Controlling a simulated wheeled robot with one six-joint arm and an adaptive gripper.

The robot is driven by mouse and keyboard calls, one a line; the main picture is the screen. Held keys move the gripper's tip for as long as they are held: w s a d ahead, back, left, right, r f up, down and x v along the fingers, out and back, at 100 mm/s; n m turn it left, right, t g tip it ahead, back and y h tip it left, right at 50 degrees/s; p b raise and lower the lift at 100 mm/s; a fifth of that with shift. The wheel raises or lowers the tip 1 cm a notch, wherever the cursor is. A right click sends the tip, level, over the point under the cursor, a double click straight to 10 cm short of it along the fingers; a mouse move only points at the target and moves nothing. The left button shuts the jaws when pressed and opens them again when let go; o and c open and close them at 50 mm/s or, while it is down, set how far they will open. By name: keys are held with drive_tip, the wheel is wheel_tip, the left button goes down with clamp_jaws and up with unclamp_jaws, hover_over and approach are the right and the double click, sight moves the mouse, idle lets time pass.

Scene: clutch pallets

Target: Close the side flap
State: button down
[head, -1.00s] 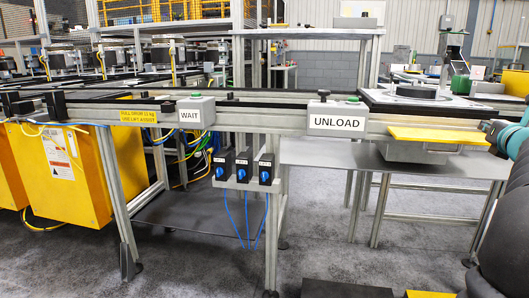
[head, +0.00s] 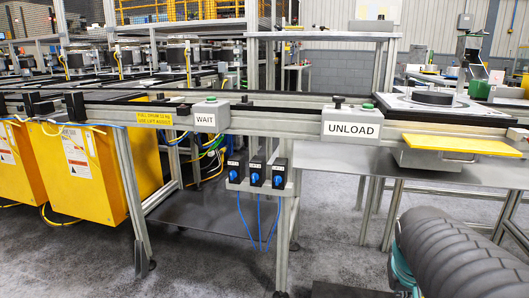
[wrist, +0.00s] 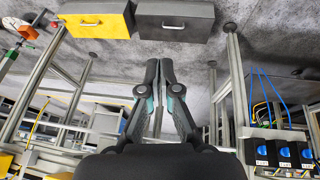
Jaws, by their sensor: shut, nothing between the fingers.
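A yellow panel (head: 462,145), which may be the side flap, lies nearly level along the front of the unload station at the right of the head view. A grey box-like body shows below it. I cannot tell how it is hinged. My gripper (wrist: 159,62) shows in the wrist view with its two dark fingers together and nothing between them. The gripper is outside the head view, so its distance from the panel cannot be told. No panel that is clearly the flap shows in the wrist view.
The conveyor frame carries the UNLOAD box (head: 350,127) and WAIT box (head: 210,118). Blue-knobbed switches (head: 255,180) hang below. Yellow cabinets (head: 75,170) stand left. In the wrist view, a yellow box (wrist: 97,18) and a dark box (wrist: 174,20) have handles. Grey floor lies in front.

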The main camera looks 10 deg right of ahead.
drive_tip(key=s+a+r+n+t+y, duration=0.1)
drive_tip(key=s+a+n, duration=0.1)
drive_tip(key=a, duration=0.6)
drive_tip(key=s+a+r+n+t+y+p, duration=0.1)
drive_tip(key=s+a+n+y, duration=0.1)
drive_tip(key=a, duration=0.6)
drive_tip(key=shift+s+r+p, duration=0.15)
drive_tip(key=shift+s+p, duration=0.15)
drive_tip(key=shift+s, duration=0.1)
drive_tip(key=c, duration=1.2)
unclamp_jaws()
drive_tip(key=shift+a, duration=0.4)
drive_tip(key=shift+d, duration=0.15)
